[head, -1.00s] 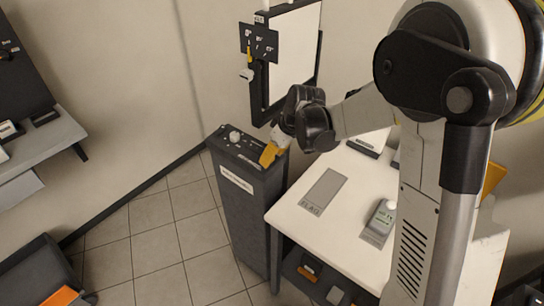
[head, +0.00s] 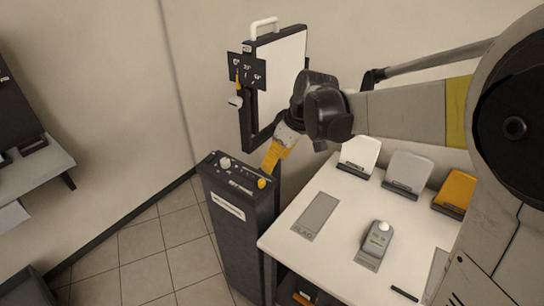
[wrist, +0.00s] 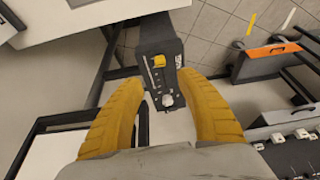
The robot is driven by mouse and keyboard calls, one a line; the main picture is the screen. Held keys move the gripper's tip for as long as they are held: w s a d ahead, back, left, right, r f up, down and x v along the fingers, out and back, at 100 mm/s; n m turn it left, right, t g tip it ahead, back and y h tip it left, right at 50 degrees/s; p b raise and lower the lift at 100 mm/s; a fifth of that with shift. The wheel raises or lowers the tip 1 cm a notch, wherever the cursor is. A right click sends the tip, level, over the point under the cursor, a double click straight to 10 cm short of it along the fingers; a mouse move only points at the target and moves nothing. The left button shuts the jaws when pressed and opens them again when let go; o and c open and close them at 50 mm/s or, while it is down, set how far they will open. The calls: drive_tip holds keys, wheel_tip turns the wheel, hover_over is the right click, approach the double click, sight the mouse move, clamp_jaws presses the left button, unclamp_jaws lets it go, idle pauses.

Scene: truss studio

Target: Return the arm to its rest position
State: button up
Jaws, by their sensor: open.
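My gripper (head: 274,156) has yellow fingers and hangs above the right side of the top of a dark pedestal in the head view. In the wrist view my gripper (wrist: 166,110) has its two yellow fingers spread wide, with nothing between them held. The pedestal's control top (wrist: 168,72) shows beyond and between the fingers, with a yellow knob (wrist: 158,61) and a white knob (wrist: 167,100). In the head view the yellow knob (head: 262,183) is just below the fingertips, apart from them. My arm reaches in from the right.
A white table (head: 285,246) stands right of the pedestal (head: 236,240), with a grey handheld device (head: 377,239) on it. White, grey and yellow panels stand along its back. A framed board (head: 280,75) rises behind the pedestal. Tiled floor (head: 145,241) is open at left.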

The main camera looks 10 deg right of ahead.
drive_tip(key=s+d+r+m+t+h, duration=0.1)
drive_tip(key=s+m, duration=0.3)
drive_tip(key=s, duration=0.7)
drive_tip(key=s+d+r+m+t+h, duration=0.1)
drive_tip(key=s+m, duration=0.3)
drive_tip(key=s, duration=0.7)
drive_tip(key=shift+d+r+t+h, duration=0.2)
drive_tip(key=shift+d+t+h, duration=0.2)
drive_tip(key=shift+d+t, duration=0.45)
idle(2.2)
